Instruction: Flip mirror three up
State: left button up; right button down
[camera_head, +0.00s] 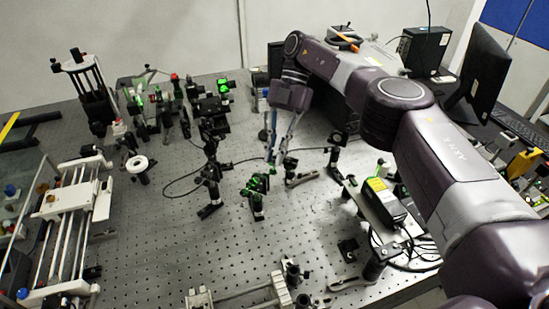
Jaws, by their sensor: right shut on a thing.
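My right gripper (276,158) reaches down from the upper right to the middle of the optical bench. A third dark mount (211,179) stands further left. No readable number shows on any mount. My left gripper is not in view.
The perforated bench (165,235) has free room at the front left. A black cable (185,187) curves across the middle. Several optics crowd the back left. A rail stage (72,205) stands at the left. A yellow-labelled black box (385,198) stands right, under my right arm.

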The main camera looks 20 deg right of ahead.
jog(key=shift+w+r, duration=0.1)
dwell(0.4)
jog(key=c, duration=2)
grip_release()
jog(key=shift+d, duration=0.1)
